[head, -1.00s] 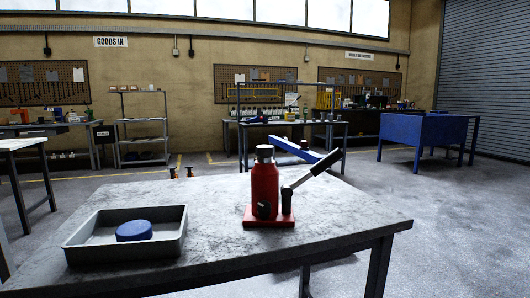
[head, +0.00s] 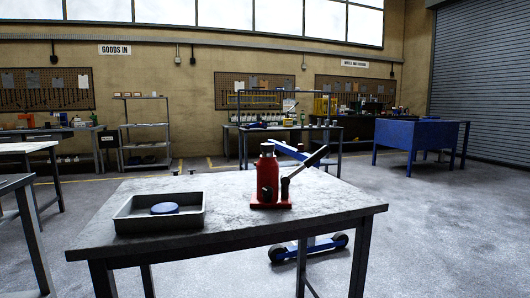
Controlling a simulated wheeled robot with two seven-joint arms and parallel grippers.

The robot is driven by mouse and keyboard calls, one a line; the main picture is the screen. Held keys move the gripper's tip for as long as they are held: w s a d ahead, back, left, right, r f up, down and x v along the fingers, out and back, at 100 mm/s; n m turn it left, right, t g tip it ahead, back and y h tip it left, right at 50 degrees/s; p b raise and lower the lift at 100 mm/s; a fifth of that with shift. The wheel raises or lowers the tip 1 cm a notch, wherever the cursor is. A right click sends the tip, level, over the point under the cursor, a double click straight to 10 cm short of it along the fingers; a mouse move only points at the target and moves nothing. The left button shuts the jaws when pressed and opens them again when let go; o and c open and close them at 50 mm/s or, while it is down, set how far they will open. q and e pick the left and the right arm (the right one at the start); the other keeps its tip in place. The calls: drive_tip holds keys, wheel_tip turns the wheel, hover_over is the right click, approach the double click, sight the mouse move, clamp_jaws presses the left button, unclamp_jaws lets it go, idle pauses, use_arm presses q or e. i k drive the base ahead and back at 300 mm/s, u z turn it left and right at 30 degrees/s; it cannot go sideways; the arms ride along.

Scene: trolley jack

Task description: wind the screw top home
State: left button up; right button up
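A red bottle jack (head: 268,185) stands upright on the worktable (head: 335,203), right of its middle. Its grey screw top (head: 267,148) shows at the upper end; how far it is wound out is too small to tell. A grey tray (head: 160,224) sits on the table left of the jack, with a round blue disc-like thing (head: 165,208) inside. Neither of my grippers is in view.
Another table (head: 20,183) stands close at the left. A blue bench (head: 420,134) stands back right. The floor to the right is open.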

sight(266, 147)
drive_tip(key=z, duration=1.85)
drive_tip(key=i, duration=0.95)
drive_tip(key=u, duration=1.4)
